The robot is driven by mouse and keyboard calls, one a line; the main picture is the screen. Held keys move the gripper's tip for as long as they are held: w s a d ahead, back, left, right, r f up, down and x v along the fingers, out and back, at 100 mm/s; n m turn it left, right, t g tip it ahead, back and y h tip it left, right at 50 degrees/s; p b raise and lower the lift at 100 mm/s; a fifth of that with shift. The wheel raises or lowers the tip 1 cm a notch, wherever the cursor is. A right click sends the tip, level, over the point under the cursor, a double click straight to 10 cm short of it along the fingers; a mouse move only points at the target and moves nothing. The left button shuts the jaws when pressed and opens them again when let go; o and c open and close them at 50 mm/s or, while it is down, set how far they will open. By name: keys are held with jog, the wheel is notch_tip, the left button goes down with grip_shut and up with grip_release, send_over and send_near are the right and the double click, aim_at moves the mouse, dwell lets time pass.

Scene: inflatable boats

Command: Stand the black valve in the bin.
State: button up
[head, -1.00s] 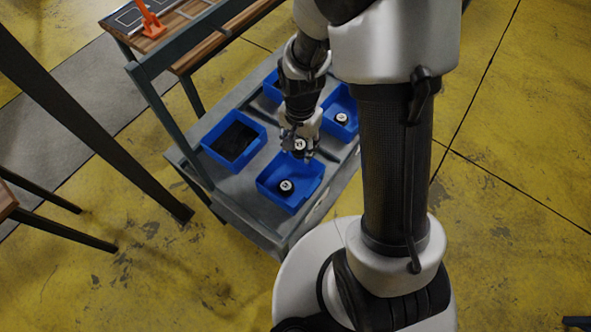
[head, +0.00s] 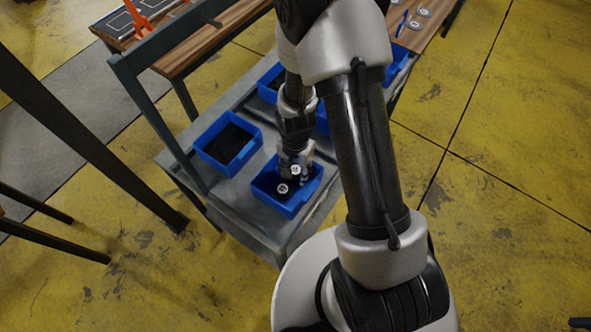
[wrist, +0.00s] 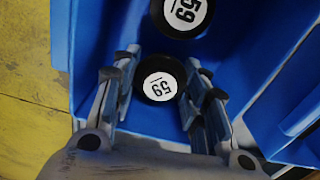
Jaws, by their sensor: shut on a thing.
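My gripper (head: 296,172) is at the front blue bin (head: 268,201), low over or inside its opening. It is shut on a black valve (wrist: 158,88) with a round white label reading 59, which faces the wrist camera. The held valve also shows as a pale disc in the head view (head: 296,170). A second black valve (head: 282,189) with the same label stands in the bin, just beyond the held one in the wrist view (wrist: 182,14). I cannot tell whether the held valve touches the bin floor.
Another blue bin (head: 203,157) with dark contents stands to the left on the grey cart (head: 240,205). More blue bins (head: 264,93) are behind, partly hidden by my arm. A wooden table (head: 425,35) with pale discs is at the back right. A dark post stands at left.

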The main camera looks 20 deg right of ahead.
jog(key=shift+f, duration=0.15)
jog(key=o, duration=1.1)
jog(key=shift+c, duration=0.2)
notch_tip(320, 180, up, 13)
jog(key=p, duration=0.4)
notch_tip(320, 180, up, 16)
jog(key=n+t, duration=0.2)
jog(key=n, duration=0.2)
send_over(296, 169)
jog(key=s, duration=0.4)
jog(key=s+r+n+t, duration=0.2)
jog(key=s+r+n, duration=0.3)
jog(key=s+r, duration=0.4)
jog(key=shift+s+a+r+n+t, duration=0.15)
jog(key=shift+s+r+n+t, duration=0.15)
jog(key=shift+s, duration=0.9)
